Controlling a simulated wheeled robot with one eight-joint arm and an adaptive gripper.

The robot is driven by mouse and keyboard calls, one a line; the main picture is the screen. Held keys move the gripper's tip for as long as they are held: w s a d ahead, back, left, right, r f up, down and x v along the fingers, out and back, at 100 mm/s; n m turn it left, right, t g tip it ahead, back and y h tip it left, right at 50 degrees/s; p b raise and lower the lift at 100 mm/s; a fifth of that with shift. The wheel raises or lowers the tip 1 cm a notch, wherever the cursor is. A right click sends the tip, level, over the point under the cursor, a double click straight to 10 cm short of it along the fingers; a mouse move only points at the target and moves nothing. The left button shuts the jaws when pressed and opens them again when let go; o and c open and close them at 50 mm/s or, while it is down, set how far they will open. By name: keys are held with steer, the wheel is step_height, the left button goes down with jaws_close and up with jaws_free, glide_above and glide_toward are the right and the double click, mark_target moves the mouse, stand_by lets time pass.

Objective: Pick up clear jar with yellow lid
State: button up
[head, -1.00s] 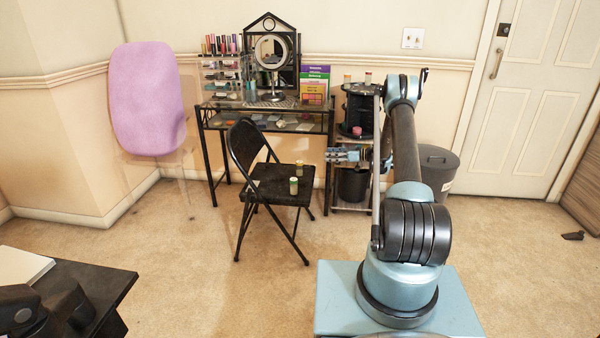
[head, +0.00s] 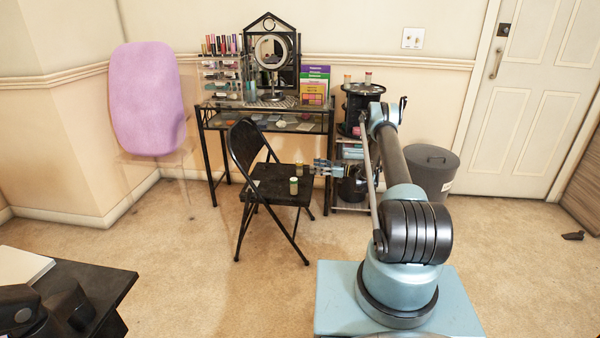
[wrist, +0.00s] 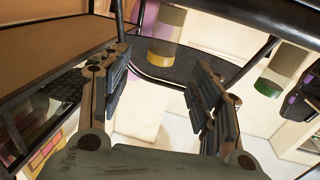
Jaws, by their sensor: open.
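The jar with the yellow lid (wrist: 160,53) is in the upper middle of the wrist view, ahead of my gripper (wrist: 157,75) and lined up with the gap between its fingers. In the head view the small jar (head: 299,168) at the back of the black chair seat (head: 270,192) seems to be this one. My gripper in the head view (head: 317,167) is open and empty at the seat's right side, its tips just right of that jar. A similar jar with a green lid (wrist: 268,86) is at the right of the wrist view. It stands nearer the seat's front in the head view (head: 294,187).
The folding chair's backrest (head: 243,147) rises at the seat's left. A glass-topped vanity (head: 270,107) with a mirror and cosmetics stands behind. A dark shelf cart (head: 352,205) is behind my forearm, with a grey bin (head: 433,172) to its right. The carpet in front is clear.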

mark_target(300, 164)
steer(key=a, duration=0.3)
steer(key=shift+w+a, duration=0.3)
steer(key=shift+w, duration=0.1)
steer(key=shift+w+a+f, duration=0.1)
steer(key=shift+w+a, duration=0.1)
steer(key=shift+a, duration=1.25)
steer(key=shift+w+a, duration=0.2)
steer(key=shift+a, duration=1.2)
steer(key=c, duration=1.2)
